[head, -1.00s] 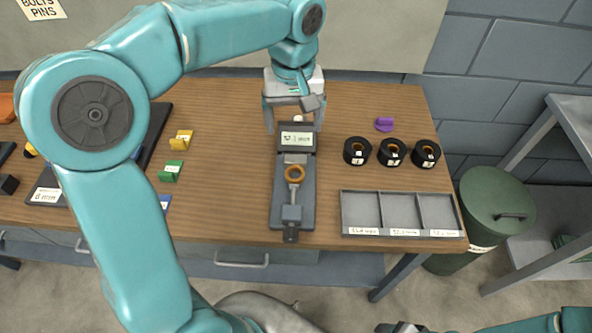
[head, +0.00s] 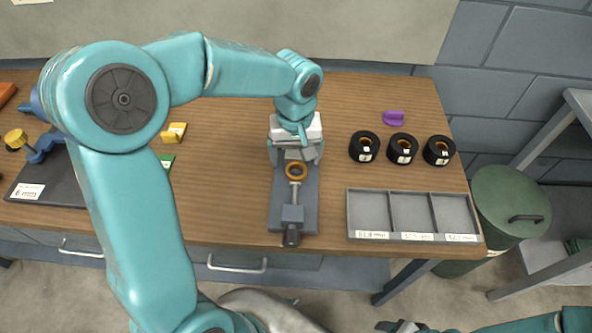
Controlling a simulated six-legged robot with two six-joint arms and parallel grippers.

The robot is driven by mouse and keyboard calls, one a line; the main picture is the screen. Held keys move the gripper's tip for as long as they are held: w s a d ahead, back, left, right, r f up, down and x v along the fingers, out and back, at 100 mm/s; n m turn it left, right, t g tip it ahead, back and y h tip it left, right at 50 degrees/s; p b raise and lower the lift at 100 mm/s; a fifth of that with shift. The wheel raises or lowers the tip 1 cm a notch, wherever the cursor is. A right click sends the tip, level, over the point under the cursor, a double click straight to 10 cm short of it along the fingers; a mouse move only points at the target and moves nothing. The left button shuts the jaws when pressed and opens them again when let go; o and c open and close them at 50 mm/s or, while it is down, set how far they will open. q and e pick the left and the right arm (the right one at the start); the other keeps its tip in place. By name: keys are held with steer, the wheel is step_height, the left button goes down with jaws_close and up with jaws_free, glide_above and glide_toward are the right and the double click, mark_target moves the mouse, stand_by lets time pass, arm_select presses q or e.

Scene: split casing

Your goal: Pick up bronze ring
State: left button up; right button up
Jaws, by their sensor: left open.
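The bronze ring (head: 296,171) lies on the grey vise-like fixture (head: 293,205), near its middle, beside the fixture's jaw and screw. My left gripper (head: 296,156) points down over the far part of the fixture, just beyond the ring in the picture. It is open, and nothing shows between its fingers. The gripper hides the fixture's far end. I cannot tell how high the fingers are above the ring. Part of my right arm (head: 530,320) shows at the bottom right, and its gripper is not clearly seen.
Several black rings with bronze bores, such as this one (head: 364,147), stand on the right of the table. A purple piece (head: 394,118) lies behind them. A grey three-compartment tray (head: 352,215) is in front, empty. A yellow piece (head: 174,133) is at left.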

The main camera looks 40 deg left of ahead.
mark_target(297, 175)
arm_select(q)
steer(key=f, duration=0.5)
steer(key=shift+w+a+p, duration=0.1)
steer(key=shift+w+p, duration=0.2)
steer(key=shift+w, duration=0.05)
steer(key=shift+f, duration=0.2)
steer(key=c, duration=1.3)
steer(key=shift+o, duration=0.2)
steer(key=shift+r, duration=0.15)
step_height(297, 175, up, 20)
steer(key=shift+p, duration=0.4)
